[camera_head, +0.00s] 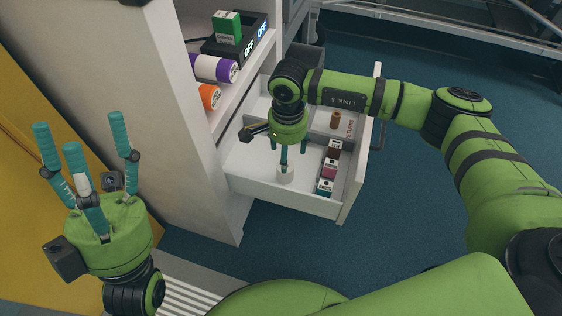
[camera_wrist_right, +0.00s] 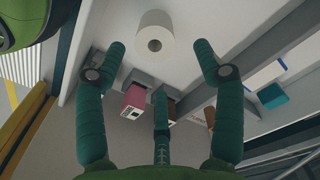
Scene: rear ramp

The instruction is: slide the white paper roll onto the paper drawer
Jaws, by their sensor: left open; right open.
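The white paper roll (camera_head: 286,176) stands on end in the pulled-out white drawer (camera_head: 262,190), near a side wall. In the right wrist view, the roll (camera_wrist_right: 155,38) shows its round end and dark core hole. My right gripper (camera_head: 286,152) points down into the drawer, just above the roll. Its teal fingers are spread open with nothing between them; in the right wrist view the roll lies beyond the fingertips. Whether a finger touches it I cannot tell. My left gripper (camera_head: 85,135) is open and empty, fingers up, outside the cabinet at the left.
Small boxes (camera_head: 329,170) in brown, pink and teal stand in the drawer, with a brown cylinder (camera_head: 335,120) behind. Blue floor (camera_head: 420,220) is clear.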

